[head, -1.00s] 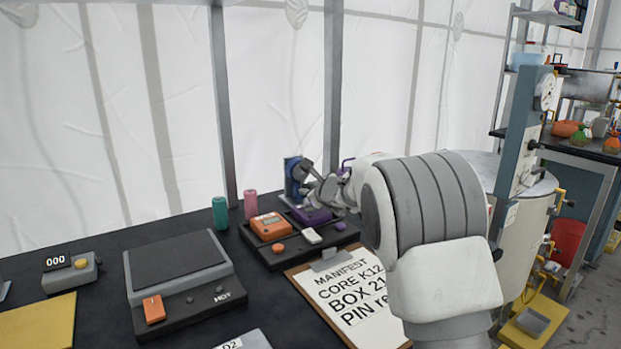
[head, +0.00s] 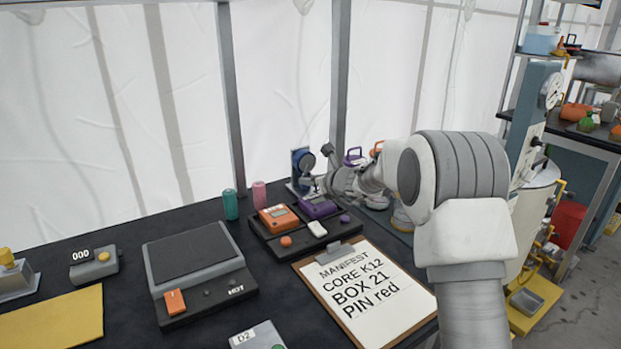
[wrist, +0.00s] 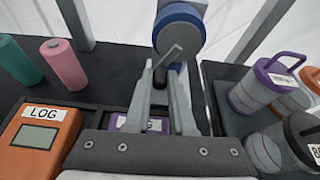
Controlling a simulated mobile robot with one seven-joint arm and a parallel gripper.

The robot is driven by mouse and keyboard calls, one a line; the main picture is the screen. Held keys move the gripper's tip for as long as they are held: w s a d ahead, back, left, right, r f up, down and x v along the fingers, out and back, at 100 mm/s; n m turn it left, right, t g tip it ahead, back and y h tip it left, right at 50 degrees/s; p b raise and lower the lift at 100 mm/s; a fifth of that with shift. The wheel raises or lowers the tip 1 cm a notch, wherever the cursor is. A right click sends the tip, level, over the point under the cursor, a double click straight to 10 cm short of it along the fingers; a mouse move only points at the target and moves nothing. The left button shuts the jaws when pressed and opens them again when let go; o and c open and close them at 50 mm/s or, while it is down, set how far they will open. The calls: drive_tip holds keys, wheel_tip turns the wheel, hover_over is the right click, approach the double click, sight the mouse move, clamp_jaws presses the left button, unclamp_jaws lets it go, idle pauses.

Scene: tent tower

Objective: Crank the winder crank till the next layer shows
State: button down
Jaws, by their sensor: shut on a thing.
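The winder (head: 299,160), a blue drum on an upright plate, stands at the back of the black bench in the head view. In the wrist view its blue drum (wrist: 181,28) is at the top centre, with a thin grey crank arm (wrist: 169,57) in front. My gripper (wrist: 161,73) is shut on the dark crank handle (wrist: 160,78) just below that arm. In the head view my gripper (head: 315,184) is small and low beside the winder, partly hidden by my own wrist. I cannot make out the layer on the drum.
Left of the winder stand a teal cylinder (head: 230,204) and a pink cylinder (head: 259,194). A tray in front holds an orange LOG box (head: 279,218) and a purple box (head: 318,207). Lidded jars, one purple-handled (wrist: 262,86), stand close at right. A manifest clipboard (head: 375,300) lies nearer.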

drive_tip(key=c, duration=1.1)
unclamp_jaws()
drive_tip(key=shift+o, duration=0.2)
drive_tip(key=shift+d, duration=0.1)
drive_tip(key=p+v, duration=0.1)
drive_tip(key=v, duration=1.6)
drive_tip(key=shift+s, duration=0.25)
